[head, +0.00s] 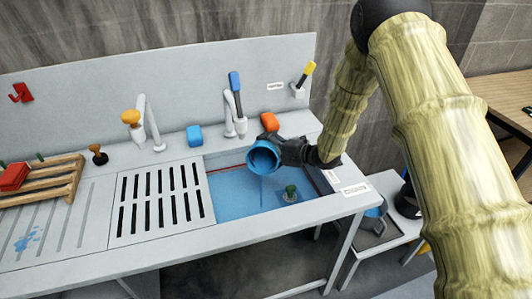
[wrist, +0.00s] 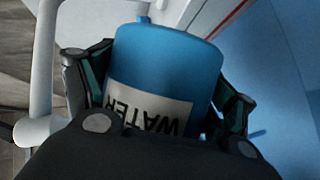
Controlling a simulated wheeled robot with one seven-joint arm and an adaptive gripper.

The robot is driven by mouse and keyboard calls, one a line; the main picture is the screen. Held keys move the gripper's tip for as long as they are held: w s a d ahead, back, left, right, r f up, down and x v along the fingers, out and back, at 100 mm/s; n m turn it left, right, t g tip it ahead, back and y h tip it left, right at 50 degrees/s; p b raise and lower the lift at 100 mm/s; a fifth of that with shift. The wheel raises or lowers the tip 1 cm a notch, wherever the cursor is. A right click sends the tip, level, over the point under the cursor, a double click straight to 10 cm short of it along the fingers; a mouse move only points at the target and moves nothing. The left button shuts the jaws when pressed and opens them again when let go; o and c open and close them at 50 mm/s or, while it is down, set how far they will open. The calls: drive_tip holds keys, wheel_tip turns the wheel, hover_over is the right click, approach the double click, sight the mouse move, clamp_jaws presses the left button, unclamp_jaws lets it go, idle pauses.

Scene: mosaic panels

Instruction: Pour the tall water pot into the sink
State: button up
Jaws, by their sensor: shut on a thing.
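The blue water pot (head: 263,157) is held over the sink (head: 238,190). It is tilted, with its open mouth facing the camera and down, and a thin stream appears to fall from it into the sink. In the wrist view the pot (wrist: 165,58) shows a white label reading WATER, seen upside down. My gripper (head: 283,150) is shut around the pot's sides. In the wrist view its fingers (wrist: 163,95) press on both sides of the pot. The inside of the pot is dark, so how much water it holds cannot be told.
A slotted drain grate (head: 160,198) lies left of the sink. Faucets (head: 232,115) stand behind, with an orange sponge (head: 270,121) and a blue sponge (head: 194,136). A wooden rack (head: 40,180) is at far left.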

drive_tip(key=shift+s+a+r+n+t+b, duration=0.1)
drive_tip(key=shift+s+r+n+t+b, duration=0.3)
drive_tip(key=shift+b, duration=0.4)
drive_tip(key=shift+s+r+n+b, duration=0.45)
drive_tip(key=shift+r+n+b, duration=0.2)
drive_tip(key=shift+b, duration=0.75)
idle(1.2)
